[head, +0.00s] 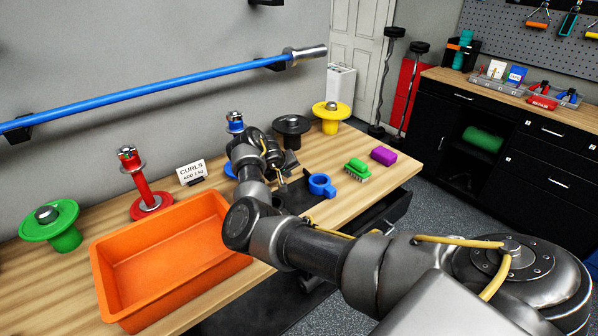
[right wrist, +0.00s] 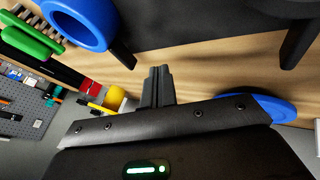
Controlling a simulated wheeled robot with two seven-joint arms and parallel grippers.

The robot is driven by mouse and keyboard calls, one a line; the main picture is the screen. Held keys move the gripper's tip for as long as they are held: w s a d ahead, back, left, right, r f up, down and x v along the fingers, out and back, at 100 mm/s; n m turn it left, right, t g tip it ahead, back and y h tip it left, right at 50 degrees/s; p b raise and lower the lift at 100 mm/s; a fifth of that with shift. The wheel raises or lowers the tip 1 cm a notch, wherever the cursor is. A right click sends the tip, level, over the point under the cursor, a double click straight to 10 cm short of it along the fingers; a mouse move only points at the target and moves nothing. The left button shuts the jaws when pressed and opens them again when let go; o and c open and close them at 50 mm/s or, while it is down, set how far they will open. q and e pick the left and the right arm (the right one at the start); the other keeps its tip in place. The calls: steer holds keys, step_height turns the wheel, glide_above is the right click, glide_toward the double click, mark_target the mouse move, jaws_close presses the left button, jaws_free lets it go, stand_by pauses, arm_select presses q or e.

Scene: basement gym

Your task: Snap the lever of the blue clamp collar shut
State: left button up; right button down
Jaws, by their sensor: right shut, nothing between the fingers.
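The blue clamp collar (head: 321,186) lies on the wooden bench to the right of my right gripper. In the right wrist view its blue ring (right wrist: 84,22) shows large at the upper left, cut by the edge. I cannot make out for sure how its lever stands. My right gripper (head: 283,181) is above the bench beside the collar, partly hidden by its own arm in the head view. In the right wrist view its fingers (right wrist: 158,84) are together with nothing between them, apart from the ring. My left gripper is not in view.
An orange bin (head: 176,274) stands at the front left. A blue bar (head: 160,92) hangs on the wall.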

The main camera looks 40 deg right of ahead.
mark_target(307, 174)
steer(key=x, duration=0.3)
steer(key=shift+d, duration=0.2)
steer(key=shift+s+d+r+p, duration=0.1)
steer(key=shift+d+p, duration=0.25)
steer(key=shift+d, duration=0.2)
steer(key=shift+s+d+r+p, duration=0.1)
steer(key=shift+d+p, duration=0.2)
steer(key=shift+d, duration=0.25)
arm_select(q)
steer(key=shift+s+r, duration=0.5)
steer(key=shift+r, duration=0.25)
arm_select(e)
steer(key=shift+s+d+f, duration=0.1)
steer(key=shift+d+f, duration=0.05)
steer(key=shift+d, duration=0.45)
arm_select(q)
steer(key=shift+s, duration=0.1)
arm_select(e)
steer(key=shift+s+d, duration=0.1)
steer(key=shift+d, duration=0.1)
